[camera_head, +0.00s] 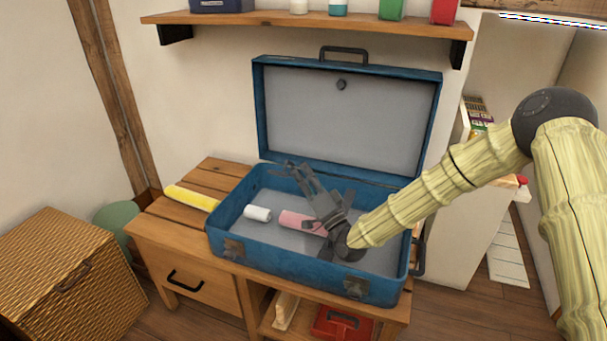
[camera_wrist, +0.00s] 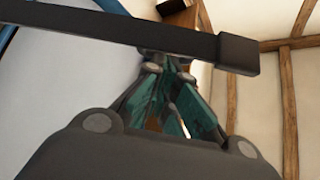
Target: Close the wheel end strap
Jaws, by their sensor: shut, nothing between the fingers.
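A blue suitcase (camera_head: 290,264) lies on a wooden bench with its lid (camera_head: 350,110) raised. Dark latches show on its front wall, one at the left (camera_head: 233,248) and one at the right (camera_head: 357,288). No strap can be told for sure in the head view. My gripper (camera_head: 291,168) is above the open suitcase, fingers shut and empty, pointing up and left toward the lid. In the wrist view, my gripper (camera_wrist: 165,62) shows its fingers together behind a dark flat bar (camera_wrist: 140,40). I cannot tell what the bar is.
A white roll (camera_head: 257,213) and a pink roll (camera_head: 296,221) lie in the suitcase. A yellow roll (camera_head: 191,197) lies on the bench (camera_head: 160,228) to the left. A shelf (camera_head: 305,18) runs above the lid. A wicker chest (camera_head: 70,275) stands at left.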

